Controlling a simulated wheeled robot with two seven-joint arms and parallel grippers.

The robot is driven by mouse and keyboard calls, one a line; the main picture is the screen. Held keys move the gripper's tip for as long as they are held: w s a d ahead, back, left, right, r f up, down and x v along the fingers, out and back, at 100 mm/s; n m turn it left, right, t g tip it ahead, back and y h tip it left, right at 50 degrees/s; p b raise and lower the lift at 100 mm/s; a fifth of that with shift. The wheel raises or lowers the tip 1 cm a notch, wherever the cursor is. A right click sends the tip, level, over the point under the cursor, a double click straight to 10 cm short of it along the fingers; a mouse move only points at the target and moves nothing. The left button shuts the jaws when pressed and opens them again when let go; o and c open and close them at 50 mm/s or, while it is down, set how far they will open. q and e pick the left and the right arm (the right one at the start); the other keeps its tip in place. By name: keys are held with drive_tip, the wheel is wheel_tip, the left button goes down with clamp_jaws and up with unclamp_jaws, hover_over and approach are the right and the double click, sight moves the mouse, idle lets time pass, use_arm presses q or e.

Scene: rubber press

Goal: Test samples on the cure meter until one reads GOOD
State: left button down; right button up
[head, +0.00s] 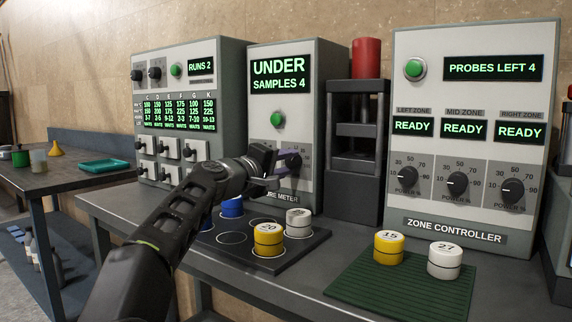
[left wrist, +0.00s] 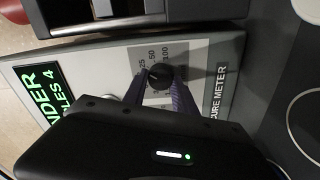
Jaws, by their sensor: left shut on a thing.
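The cure meter (head: 308,85) stands in the middle of the bench; its screen reads UNDER, SAMPLES 4. It has a green button (head: 278,119) and a black dial knob (head: 293,161), which also shows in the left wrist view (left wrist: 159,75). My left gripper (head: 278,167) is shut on this knob, one finger on each side. A dark pad (head: 290,262) with ringed spots holds a yellow sample marked 20 (head: 268,241), a white sample (head: 298,223) and a blue sample (head: 232,208) partly hidden by my arm. My right gripper is not in view.
A green ribbed mat (head: 375,285) holds a yellow sample marked 15 (head: 389,248) and a white one marked 27 (head: 445,261). The zone controller (head: 420,150) and a red-topped press (head: 357,150) stand behind. A RUNS 2 panel (head: 215,60) is at left.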

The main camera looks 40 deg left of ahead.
use_arm(q)
drive_tip(key=c, duration=1)
unclamp_jaws()
drive_tip(key=s, duration=0.7)
drive_tip(key=shift+s+b, duration=0.35)
drive_tip(key=shift+b, duration=0.1)
drive_tip(key=shift+d, duration=0.1)
drive_tip(key=shift+c, duration=0.3)
